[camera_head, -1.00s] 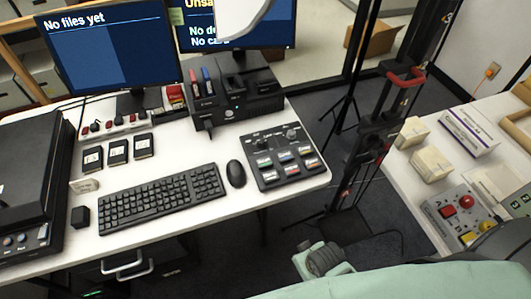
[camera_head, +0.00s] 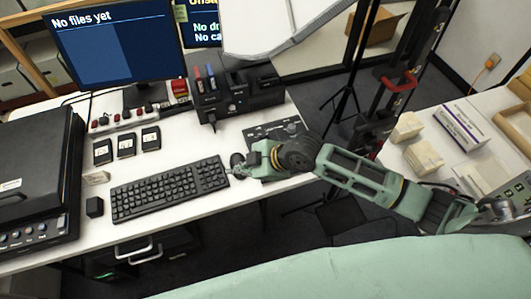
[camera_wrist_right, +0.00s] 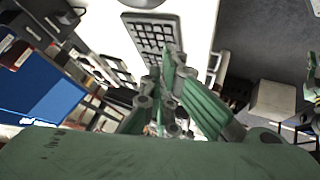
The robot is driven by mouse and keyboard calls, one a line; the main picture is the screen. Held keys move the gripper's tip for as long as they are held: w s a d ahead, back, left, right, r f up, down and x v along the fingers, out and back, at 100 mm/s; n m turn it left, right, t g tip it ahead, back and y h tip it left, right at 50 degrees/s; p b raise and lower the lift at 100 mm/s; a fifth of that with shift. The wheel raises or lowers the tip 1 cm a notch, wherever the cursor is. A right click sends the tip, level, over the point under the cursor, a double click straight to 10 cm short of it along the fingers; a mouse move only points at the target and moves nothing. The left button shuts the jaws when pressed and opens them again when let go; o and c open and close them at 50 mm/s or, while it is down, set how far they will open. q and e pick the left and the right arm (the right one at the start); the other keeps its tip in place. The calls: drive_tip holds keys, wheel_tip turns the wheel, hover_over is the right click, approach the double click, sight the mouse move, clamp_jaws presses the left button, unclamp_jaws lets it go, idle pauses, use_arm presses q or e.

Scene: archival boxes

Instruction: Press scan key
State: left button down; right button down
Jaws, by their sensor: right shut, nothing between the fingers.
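A dark control panel (camera_head: 262,131) with knobs lies at the right end of the white desk. My right gripper (camera_head: 238,171) is shut and empty. It is over the desk between the keyboard (camera_head: 170,188) and the panel, and its wrist hides most of the panel's keys and the mouse area. A black flatbed device (camera_head: 35,155) with a row of front buttons (camera_head: 25,233) stands at the left. I cannot read which key is the scan key. In the right wrist view the closed fingers (camera_wrist_right: 170,98) point toward the keyboard (camera_wrist_right: 150,38). My left gripper is not in view.
Several black cartridges (camera_head: 126,145) lie behind the keyboard. A second table (camera_head: 470,165) with small boxes is at the right. A pale shape hangs at the top.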

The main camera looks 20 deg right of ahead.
drive_tip(key=w+d+r+n+t, duration=0.1)
drive_tip(key=w+d, duration=0.7)
drive_tip(key=w, duration=0.1)
drive_tip(key=shift+w+d+r+n+t+h, duration=0.25)
drive_tip(key=shift+d+r+n+t+h, duration=0.05)
drive_tip(key=shift+d+r, duration=0.05)
drive_tip(key=shift+f, duration=0.15)
wheel_tip(320, 180, down, 8)
drive_tip(key=b, duration=0.6)
drive_tip(key=shift+f+b, duration=0.3)
drive_tip(key=shift+b, duration=0.2)
drive_tip(key=shift+f+b, duration=0.4)
drive_tip(key=shift+b, duration=0.05)
